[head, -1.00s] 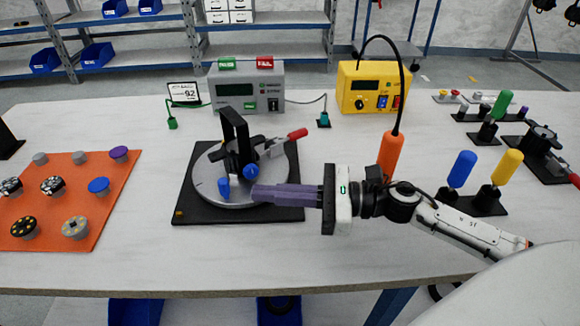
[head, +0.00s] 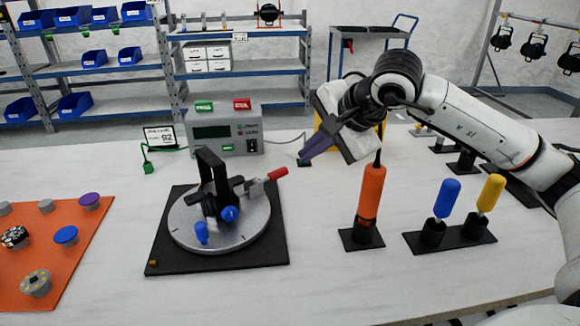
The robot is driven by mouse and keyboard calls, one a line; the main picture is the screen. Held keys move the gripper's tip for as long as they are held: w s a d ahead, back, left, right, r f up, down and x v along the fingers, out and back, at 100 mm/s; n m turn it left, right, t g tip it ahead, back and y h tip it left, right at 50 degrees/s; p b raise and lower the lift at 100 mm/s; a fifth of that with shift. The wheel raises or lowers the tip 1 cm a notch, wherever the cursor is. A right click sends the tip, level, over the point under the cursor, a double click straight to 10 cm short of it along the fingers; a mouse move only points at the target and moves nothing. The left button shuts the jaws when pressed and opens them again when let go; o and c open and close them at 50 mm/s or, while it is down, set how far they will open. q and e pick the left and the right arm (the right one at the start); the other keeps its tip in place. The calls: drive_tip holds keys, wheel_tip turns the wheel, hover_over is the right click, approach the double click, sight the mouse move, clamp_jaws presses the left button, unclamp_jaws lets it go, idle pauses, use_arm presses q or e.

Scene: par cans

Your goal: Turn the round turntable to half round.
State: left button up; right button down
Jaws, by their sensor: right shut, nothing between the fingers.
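The round turntable (head: 255,236) is a grey disc on a black square base (head: 170,263), at the left of centre on the table. On the disc stand a black upright bracket (head: 207,165), a blue knob (head: 230,214), a small blue peg (head: 201,232) and a clamp with a red handle (head: 277,173). My right gripper (head: 304,158) is shut and empty. Its purple fingers are raised up and to the right of the disc, apart from it, pointing down-left. My left gripper is not in view.
An orange screwdriver (head: 371,195) stands upright in a black holder, below my right gripper. Blue (head: 447,198) and yellow (head: 491,192) handled tools stand to its right. A grey tester (head: 222,131) is behind the turntable. An orange mat (head: 80,227) with several knobs lies left. The front table is clear.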

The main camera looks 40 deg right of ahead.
sight(283, 173)
drive_tip(key=x, duration=0.9)
drive_tip(key=shift+w+f, duration=0.2)
drive_tip(key=shift+f, duration=0.15)
drive_tip(key=shift+w, duration=0.1)
